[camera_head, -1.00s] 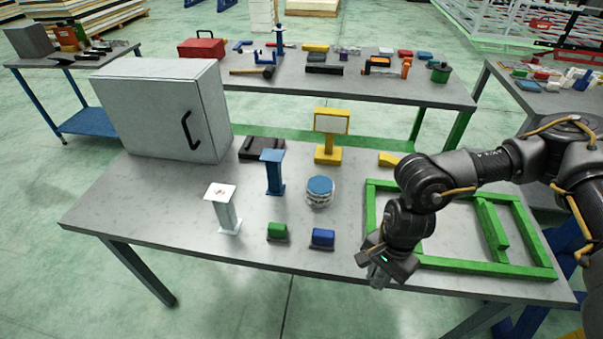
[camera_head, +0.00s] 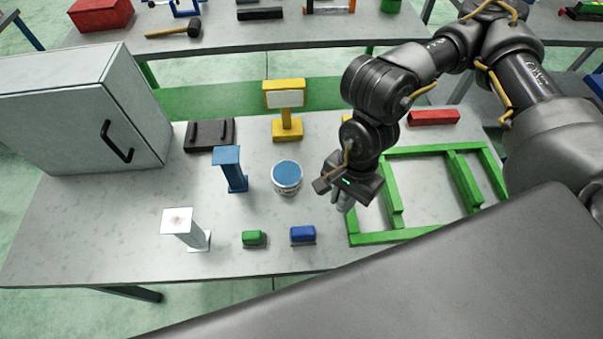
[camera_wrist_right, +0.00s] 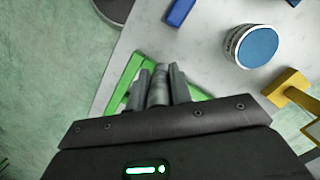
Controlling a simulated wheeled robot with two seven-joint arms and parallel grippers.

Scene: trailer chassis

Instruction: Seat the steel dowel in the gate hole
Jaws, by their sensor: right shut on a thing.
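My right gripper (camera_head: 341,200) is over the left beam of the green chassis frame (camera_head: 400,237), near its front left corner. It points down. In the right wrist view, my right gripper (camera_wrist_right: 158,84) is shut on a grey cylindrical piece, the steel dowel (camera_wrist_right: 158,92), which lies between the two fingers. Parts of the green frame (camera_wrist_right: 124,82) show behind the fingers there. The gate hole cannot be made out in either view. My left gripper is out of view.
Left of the frame stand a round blue-topped tin (camera_head: 287,177), a blue block (camera_head: 303,235), a green block (camera_head: 254,238), a blue post (camera_head: 230,168), a white post (camera_head: 186,228) and a yellow stand (camera_head: 286,128). A grey cabinet (camera_head: 85,115) fills the table's left back.

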